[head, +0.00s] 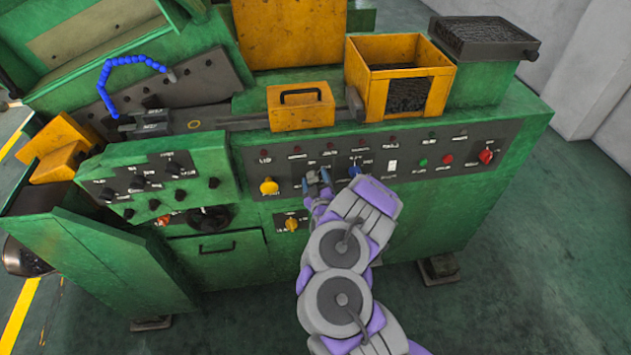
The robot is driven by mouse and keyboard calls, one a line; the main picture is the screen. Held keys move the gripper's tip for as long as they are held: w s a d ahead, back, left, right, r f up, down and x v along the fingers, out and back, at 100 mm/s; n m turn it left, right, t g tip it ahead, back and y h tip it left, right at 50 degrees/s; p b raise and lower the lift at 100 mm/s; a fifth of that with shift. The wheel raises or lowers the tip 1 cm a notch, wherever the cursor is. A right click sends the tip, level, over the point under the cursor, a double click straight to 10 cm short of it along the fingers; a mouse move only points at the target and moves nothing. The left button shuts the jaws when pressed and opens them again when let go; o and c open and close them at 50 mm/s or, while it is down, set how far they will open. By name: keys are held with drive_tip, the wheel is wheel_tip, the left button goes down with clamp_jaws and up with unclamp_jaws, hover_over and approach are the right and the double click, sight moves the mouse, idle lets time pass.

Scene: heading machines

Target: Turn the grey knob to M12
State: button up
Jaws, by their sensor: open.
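My gripper (316,182) is open at the dark control panel (430,146) on the green machine's front, reaching in from below right. Its two fingertips stand apart, one on each side of a small grey shape (312,177) that looks like the grey knob. Most of this shape is hidden by my gripper, and I cannot tell whether the fingers touch it. The M12 mark and the knob's pointing direction are too small to read.
A yellow knob (268,187) is left of my gripper and a blue knob (354,170) close on its right. A red knob (486,156) is farther right. An open yellow box (440,88) stands above the panel. Green floor is free at lower right.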

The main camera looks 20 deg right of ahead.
drive_tip(key=shift+a, duration=0.55)
drive_tip(key=shift+a+r, duration=0.1)
drive_tip(key=shift+a, duration=0.3)
drive_tip(key=c, duration=0.3)
drive_tip(key=shift+s+d, duration=0.1)
drive_tip(key=shift+d, duration=0.4)
drive_tip(key=c, duration=0.6)
drive_tip(key=shift+c, duration=0.7)
drive_tip(key=shift+a, duration=0.15)
